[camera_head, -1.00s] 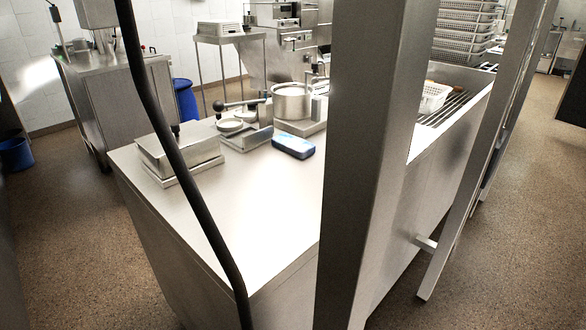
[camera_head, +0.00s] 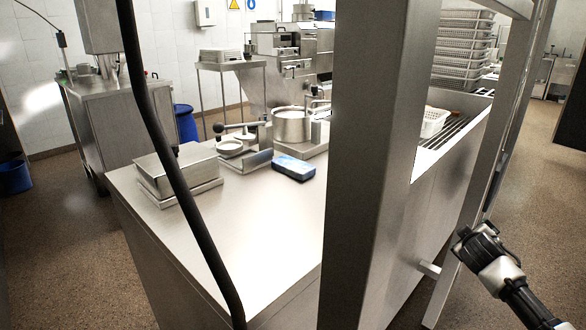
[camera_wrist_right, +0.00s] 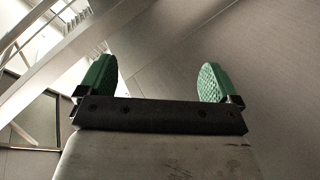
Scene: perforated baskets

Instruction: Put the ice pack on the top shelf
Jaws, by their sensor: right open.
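A blue ice pack (camera_head: 293,168) with a pale upper edge lies flat on the steel worktop (camera_head: 255,215), in front of the pot. My right gripper (camera_head: 462,240) is at the right of the head view, beyond the steel post and well apart from the ice pack. In the right wrist view its two green finger pads (camera_wrist_right: 156,82) stand wide apart with nothing between them. My left gripper is not in view. I cannot tell a top shelf for certain in these views.
A thick steel post (camera_head: 375,170) rises in front of the worktop. A steel pot (camera_head: 291,125) and a lidded steel box (camera_head: 176,170) stand on it. The worktop's front is clear.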

